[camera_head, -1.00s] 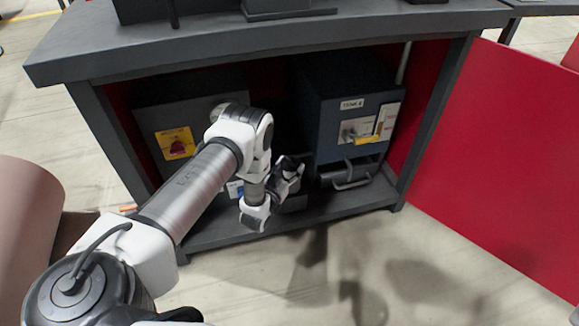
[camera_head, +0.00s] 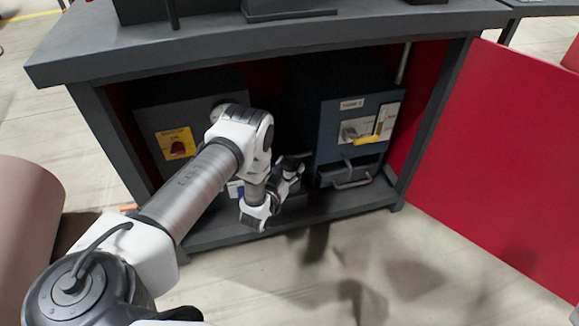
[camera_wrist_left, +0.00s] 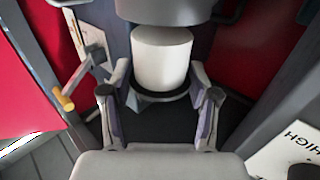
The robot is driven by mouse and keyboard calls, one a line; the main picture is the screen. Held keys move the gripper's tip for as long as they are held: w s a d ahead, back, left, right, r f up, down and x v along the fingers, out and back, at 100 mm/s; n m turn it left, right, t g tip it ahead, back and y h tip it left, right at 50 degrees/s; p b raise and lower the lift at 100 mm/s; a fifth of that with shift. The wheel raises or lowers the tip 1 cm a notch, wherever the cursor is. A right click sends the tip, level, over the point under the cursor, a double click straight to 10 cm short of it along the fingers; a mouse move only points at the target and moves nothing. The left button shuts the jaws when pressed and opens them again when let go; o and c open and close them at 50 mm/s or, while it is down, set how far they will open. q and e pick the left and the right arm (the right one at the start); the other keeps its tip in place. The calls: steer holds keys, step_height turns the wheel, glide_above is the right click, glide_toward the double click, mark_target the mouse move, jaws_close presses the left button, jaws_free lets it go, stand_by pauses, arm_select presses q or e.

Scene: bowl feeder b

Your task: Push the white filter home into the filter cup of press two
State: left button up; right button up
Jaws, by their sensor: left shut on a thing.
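The white filter (camera_wrist_left: 161,62) is a plain white cylinder between the fingertips of my left gripper (camera_wrist_left: 160,80) in the left wrist view. The gripper is shut on it. The filter's far end meets the mouth of a grey cylindrical cup (camera_wrist_left: 166,10), and most of the filter's white side still shows outside it. A dark curved part lies just below the filter. In the head view my left gripper (camera_head: 290,168) is low inside the open cabinet, between two boxes. The filter and cup are not discernible there. My right gripper is not in view.
A blue box (camera_head: 335,125) with a yellow lever stands right of the gripper; the lever (camera_wrist_left: 65,103) shows at left in the wrist view. A grey box (camera_head: 150,120) with a yellow label stands left. The cabinet's post (camera_head: 435,110) and red door (camera_head: 500,170) bound the right.

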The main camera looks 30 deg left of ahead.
mark_target(289, 176)
arm_select(q)
steer(key=shift+f, duration=0.2)
stand_by(0.5)
steer(key=shift+f+b, duration=0.3)
steer(key=shift+b, duration=0.05)
steer(key=shift+f+b, duration=1.5)
steer(key=shift+f, duration=0.4)
steer(key=o, duration=1.2)
steer(key=shift+o, duration=0.2)
steer(key=s+d, duration=0.1)
steer(key=s, duration=1.1)
steer(key=shift+d, duration=0.3)
steer(key=shift+w+r, duration=0.1)
steer(key=shift+r, duration=0.05)
